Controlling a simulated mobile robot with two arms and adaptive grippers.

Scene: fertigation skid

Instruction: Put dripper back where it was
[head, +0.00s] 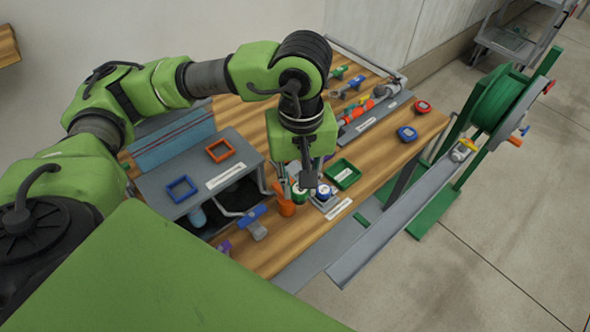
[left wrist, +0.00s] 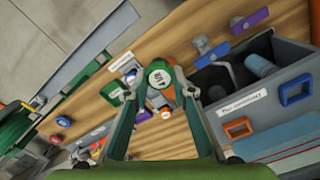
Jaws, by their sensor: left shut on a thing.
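My left gripper (head: 308,182) points down over the front part of the wooden bench. In the left wrist view its two fingers (left wrist: 162,88) are closed on a small round dripper (left wrist: 160,76) with a green rim and a white marked face. The dripper also shows in the head view (head: 299,193), partly hidden by the fingers. A similar blue-and-white dripper (head: 323,191) stands close beside it on a small grey holder. I cannot tell whether the held dripper touches the holder or hangs just above it. My right gripper is in neither view.
A green tray (head: 343,174) lies right of the gripper. An orange cup (head: 286,206) and a blue-handled valve (head: 253,220) are to the left. A grey box (head: 240,146) carries blue and orange frames. A green hose reel (head: 497,98) stands beyond the bench's right edge.

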